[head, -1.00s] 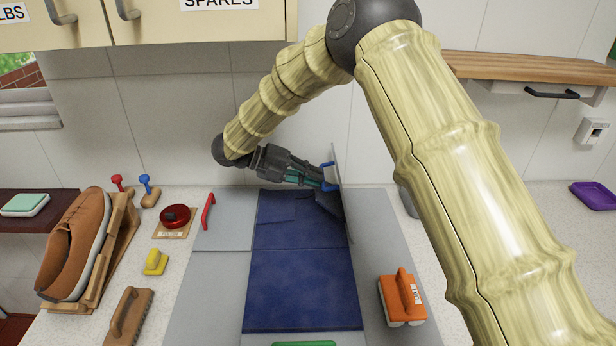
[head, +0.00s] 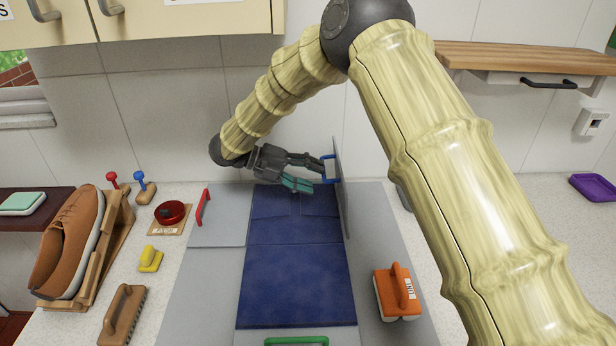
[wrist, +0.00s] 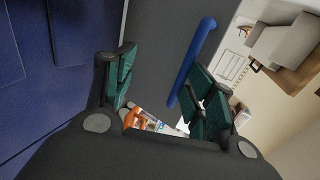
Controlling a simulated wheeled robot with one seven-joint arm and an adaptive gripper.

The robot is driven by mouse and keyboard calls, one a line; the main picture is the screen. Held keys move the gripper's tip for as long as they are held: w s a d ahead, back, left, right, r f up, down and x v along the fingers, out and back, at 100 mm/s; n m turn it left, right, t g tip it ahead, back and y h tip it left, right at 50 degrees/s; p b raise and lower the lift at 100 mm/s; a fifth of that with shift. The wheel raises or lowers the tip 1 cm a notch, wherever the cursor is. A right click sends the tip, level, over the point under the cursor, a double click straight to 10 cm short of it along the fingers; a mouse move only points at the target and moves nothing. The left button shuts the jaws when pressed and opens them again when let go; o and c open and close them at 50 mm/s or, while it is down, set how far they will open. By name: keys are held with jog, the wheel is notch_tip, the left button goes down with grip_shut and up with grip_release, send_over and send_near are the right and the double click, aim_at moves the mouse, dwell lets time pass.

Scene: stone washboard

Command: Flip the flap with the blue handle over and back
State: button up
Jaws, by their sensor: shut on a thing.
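The flap (head: 341,205) is a thin grey panel standing on edge, nearly upright, at the right side of the blue board's back part. Its blue handle (head: 326,168) is on its left face. My gripper (head: 312,173) is left of the flap with its fingers at the handle. In the wrist view the blue handle (wrist: 192,62) runs slanted across the grey flap (wrist: 160,40), close to the right finger. The fingers look spaced apart there, and their exact contact with the handle is hard to see.
A red handle (head: 203,207) is on a grey panel to the left, and a green handle (head: 297,341) is at the front. An orange brush (head: 398,291) lies right of the blue board (head: 296,285). A brown shoe (head: 68,240) stands at far left.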

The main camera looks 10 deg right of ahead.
jog(key=shift+s+a+f, duration=0.1)
jog(key=shift+a+f, duration=0.05)
jog(key=shift+f, duration=0.2)
jog(key=shift+a+r, duration=0.15)
jog(key=shift+a, duration=0.2)
jog(key=shift+c, duration=0.4)
jog(key=v, duration=1.1)
jog(key=shift+r, duration=0.35)
